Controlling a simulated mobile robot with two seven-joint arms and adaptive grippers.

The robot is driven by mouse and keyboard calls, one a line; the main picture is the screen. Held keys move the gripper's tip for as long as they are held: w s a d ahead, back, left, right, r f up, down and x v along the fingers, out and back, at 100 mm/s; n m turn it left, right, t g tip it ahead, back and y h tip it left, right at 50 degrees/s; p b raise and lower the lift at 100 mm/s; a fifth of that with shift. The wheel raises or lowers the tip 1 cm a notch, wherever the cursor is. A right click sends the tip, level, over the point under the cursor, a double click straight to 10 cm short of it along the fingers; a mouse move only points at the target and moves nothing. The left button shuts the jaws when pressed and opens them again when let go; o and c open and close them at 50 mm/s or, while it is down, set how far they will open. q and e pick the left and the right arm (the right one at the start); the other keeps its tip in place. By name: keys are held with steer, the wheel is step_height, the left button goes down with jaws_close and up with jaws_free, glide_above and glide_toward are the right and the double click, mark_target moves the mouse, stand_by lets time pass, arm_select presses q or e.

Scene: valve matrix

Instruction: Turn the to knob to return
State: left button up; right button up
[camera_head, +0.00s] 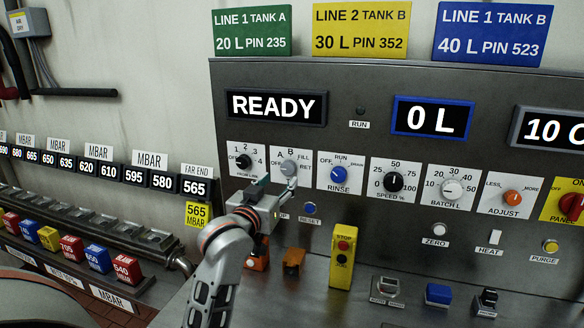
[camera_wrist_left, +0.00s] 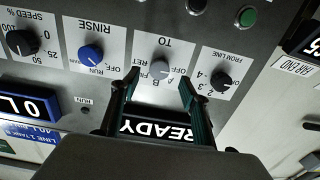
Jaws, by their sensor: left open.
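My left gripper (camera_head: 276,189) is in front of the panel, just below the knob in the head view, and hides the plate's lower part. In the wrist view its two open fingers (camera_wrist_left: 157,90) point at the plate, with the knob between their tips. Contact cannot be told. My right gripper is not in view.
The black FROM LINE knob (camera_head: 243,161) is close on the left and the blue RINSE knob (camera_head: 339,175) on the right. Below are a blue button (camera_head: 310,209) and a yellow stop box (camera_head: 342,256). The READY display (camera_head: 275,106) is above.

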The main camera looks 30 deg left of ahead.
mark_target(287, 171)
arm_select(q)
steer(key=shift+r+x, duration=0.25)
steer(key=shift+x, duration=1)
steer(key=x, duration=0.3)
steer(key=shift+w+a+f, duration=0.15)
steer(key=shift+w, duration=0.1)
steer(key=shift+w+a, duration=0.1)
steer(key=shift+w, duration=0.4)
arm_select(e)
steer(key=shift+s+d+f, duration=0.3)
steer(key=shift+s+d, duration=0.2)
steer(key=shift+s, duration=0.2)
arm_select(q)
steer(key=c, duration=1.1)
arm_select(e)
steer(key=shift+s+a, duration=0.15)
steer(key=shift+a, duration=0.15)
